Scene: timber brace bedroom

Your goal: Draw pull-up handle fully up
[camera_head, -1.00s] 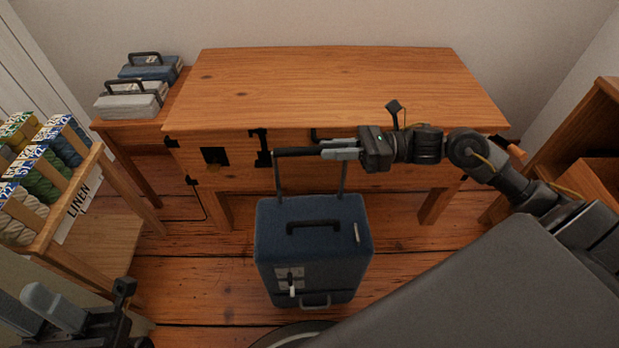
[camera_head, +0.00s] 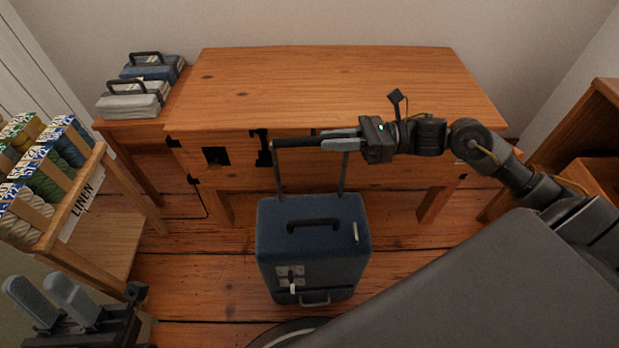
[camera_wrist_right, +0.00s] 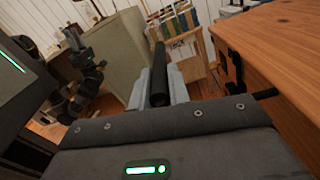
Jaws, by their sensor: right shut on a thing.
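A blue suitcase (camera_head: 313,250) stands upright on the wooden floor in front of the desk. Its black pull-up handle (camera_head: 298,143) is raised on two thin posts well above the case top. My right gripper (camera_head: 341,140) is shut on the right end of the handle's grip bar. In the right wrist view the dark bar (camera_wrist_right: 158,80) lies between the pale fingers. My left gripper (camera_head: 48,302) is at the lower left, away from the suitcase, with its two grey fingers apart and nothing between them.
A wooden desk (camera_head: 330,85) with black iron fittings stands right behind the handle. A yarn shelf (camera_head: 90,190) with a LINEN label is at left. A small side table (camera_head: 140,122) holds two cases. A wooden cabinet (camera_head: 600,130) is at right. Floor beside the suitcase is clear.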

